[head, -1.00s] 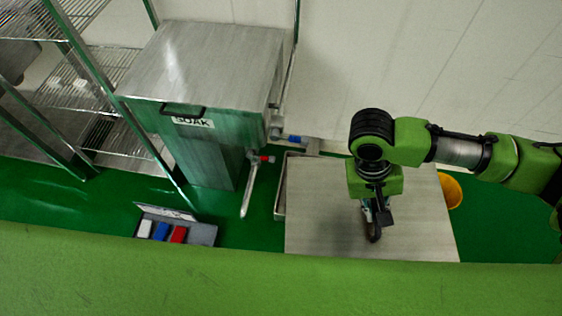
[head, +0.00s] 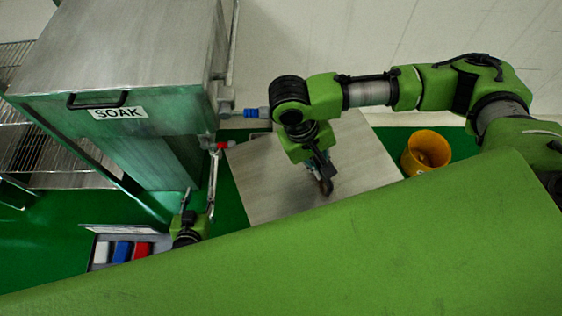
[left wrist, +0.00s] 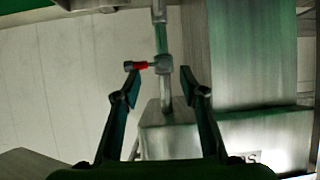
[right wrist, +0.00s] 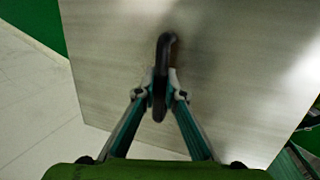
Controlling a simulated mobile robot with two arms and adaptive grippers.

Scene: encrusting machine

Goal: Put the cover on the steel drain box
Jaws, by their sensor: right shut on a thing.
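The cover is a flat, square steel plate (head: 265,185) with a dark curved handle (right wrist: 166,60). My right gripper (head: 321,176) is shut on this handle, as the right wrist view (right wrist: 163,88) also shows. The plate lies roughly level beside the SOAK tank. The drain box is not clearly seen in the frames from now; the plate may hide it. My left gripper (head: 198,212) is low near the tank's drain pipe (head: 214,175). In the left wrist view (left wrist: 163,94) its fingers are spread and empty, with the pipe beyond them.
The SOAK tank (head: 120,60) stands at the left, with a red valve (head: 224,145) and a blue valve (head: 255,113). A yellow bucket (head: 425,150) stands right of the plate. A grey case (head: 165,243) with coloured blocks lies on the green floor. A wire rack is at far left.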

